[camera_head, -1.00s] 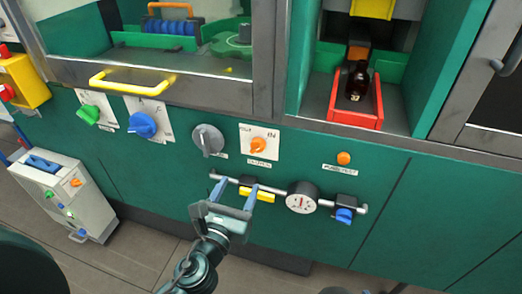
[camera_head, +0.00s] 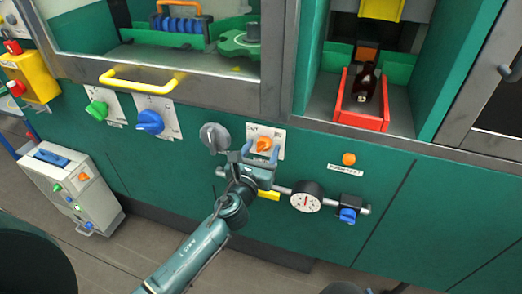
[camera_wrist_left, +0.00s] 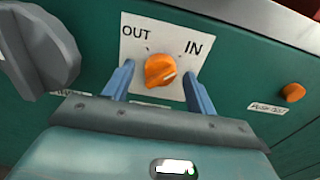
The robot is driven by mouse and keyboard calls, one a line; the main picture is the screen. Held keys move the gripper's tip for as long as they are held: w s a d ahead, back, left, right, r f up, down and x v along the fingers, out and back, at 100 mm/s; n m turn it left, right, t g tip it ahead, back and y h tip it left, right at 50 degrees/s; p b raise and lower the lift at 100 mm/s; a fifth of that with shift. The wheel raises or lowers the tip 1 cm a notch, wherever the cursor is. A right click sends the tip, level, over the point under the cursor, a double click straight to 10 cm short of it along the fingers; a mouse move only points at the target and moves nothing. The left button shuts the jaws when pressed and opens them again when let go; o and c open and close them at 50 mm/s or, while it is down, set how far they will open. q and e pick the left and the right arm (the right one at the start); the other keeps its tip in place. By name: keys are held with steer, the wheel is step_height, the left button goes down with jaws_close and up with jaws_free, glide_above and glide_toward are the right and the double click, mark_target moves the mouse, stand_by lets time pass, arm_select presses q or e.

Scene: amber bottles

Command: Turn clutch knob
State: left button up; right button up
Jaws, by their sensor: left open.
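The clutch knob (camera_head: 264,145) is a small orange knob on a white plate on the green machine front. In the left wrist view the knob (camera_wrist_left: 160,70) shows between the words OUT and IN, and its light mark points toward IN at the upper right. My left gripper (camera_head: 260,151) is open in front of the knob. In the wrist view its blue fingers (camera_wrist_left: 160,84) stand to the left and right of the knob, apart from it. I cannot tell how deep the fingertips reach. My right gripper is not in view.
A grey knob (camera_head: 214,138) sits just left of the plate. A pipe with a gauge (camera_head: 306,197) and blue valve (camera_head: 347,215) runs below. An orange button (camera_head: 348,159) is to the right. A bottle (camera_head: 366,82) stands in a red holder (camera_head: 360,118) above.

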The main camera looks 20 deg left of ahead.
arm_select(q)
steer(key=c, duration=1)
steer(key=shift+n, duration=0.4)
steer(key=n+b, duration=0.1)
steer(key=n, duration=1.1)
steer(key=shift+d+n+b, duration=0.1)
steer(key=shift+n+b, duration=0.25)
steer(key=shift+n, duration=0.05)
steer(key=n, duration=0.4)
steer(key=shift+n, duration=0.3)
